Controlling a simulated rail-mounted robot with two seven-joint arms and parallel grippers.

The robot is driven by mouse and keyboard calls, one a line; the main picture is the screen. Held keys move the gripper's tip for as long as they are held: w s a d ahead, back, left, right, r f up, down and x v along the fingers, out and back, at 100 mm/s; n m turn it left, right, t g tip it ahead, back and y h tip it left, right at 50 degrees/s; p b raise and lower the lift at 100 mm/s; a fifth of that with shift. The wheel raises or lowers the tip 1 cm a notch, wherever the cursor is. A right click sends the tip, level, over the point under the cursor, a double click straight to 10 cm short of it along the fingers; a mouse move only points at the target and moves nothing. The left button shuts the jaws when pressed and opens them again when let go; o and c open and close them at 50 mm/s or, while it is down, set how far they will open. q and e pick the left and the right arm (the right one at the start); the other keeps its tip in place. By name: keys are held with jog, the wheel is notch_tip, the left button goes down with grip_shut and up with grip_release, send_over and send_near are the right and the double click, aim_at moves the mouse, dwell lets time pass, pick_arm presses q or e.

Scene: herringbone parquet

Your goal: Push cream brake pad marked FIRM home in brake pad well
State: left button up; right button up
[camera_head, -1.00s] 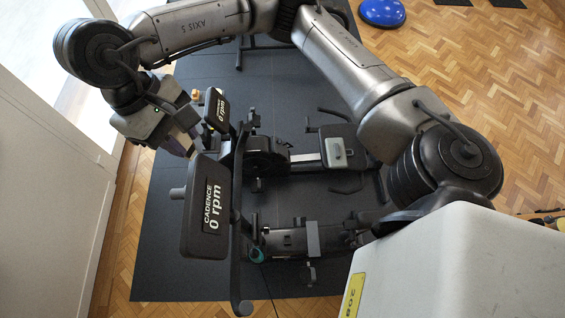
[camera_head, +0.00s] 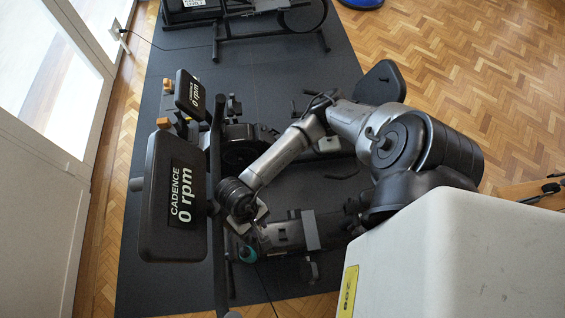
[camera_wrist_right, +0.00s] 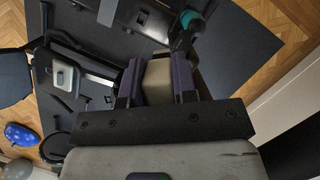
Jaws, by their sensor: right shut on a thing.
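A cream block, the brake pad (camera_wrist_right: 158,78), sits between the purple fingers of my right gripper (camera_wrist_right: 157,82) in the right wrist view. The gripper is shut on it, and I can read no FIRM marking. My left gripper is not in view.
The near bike has a large cadence display (camera_head: 175,198) reading 0 rpm and a teal knob (camera_head: 248,253), which also shows in the right wrist view (camera_wrist_right: 192,21). A second display (camera_head: 190,95) stands behind. Dark matting (camera_head: 150,285) lies on parquet, with free floor at right.

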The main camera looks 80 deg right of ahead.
jog(key=s+d+f+m+b, duration=0.1)
jog(key=s+d+f+m, duration=0.1)
jog(key=f, duration=0.6)
jog(key=s+d+f+m+t+y+b, duration=0.1)
jog(key=s+d+f+m+b, duration=0.1)
jog(key=f, duration=0.6)
jog(key=s+d+f+m+b, duration=0.1)
jog(key=d+f+m+b, duration=0.1)
jog(key=f, duration=0.7)
jog(key=shift+s+d+m+t+y, duration=0.3)
jog(key=shift+s+d+m+t, duration=0.1)
jog(key=shift+d+m, duration=0.15)
jog(key=shift+a, duration=0.15)
notch_tip(320, 180, down, 10)
jog(key=b, duration=0.8)
jog(key=shift+b, duration=0.4)
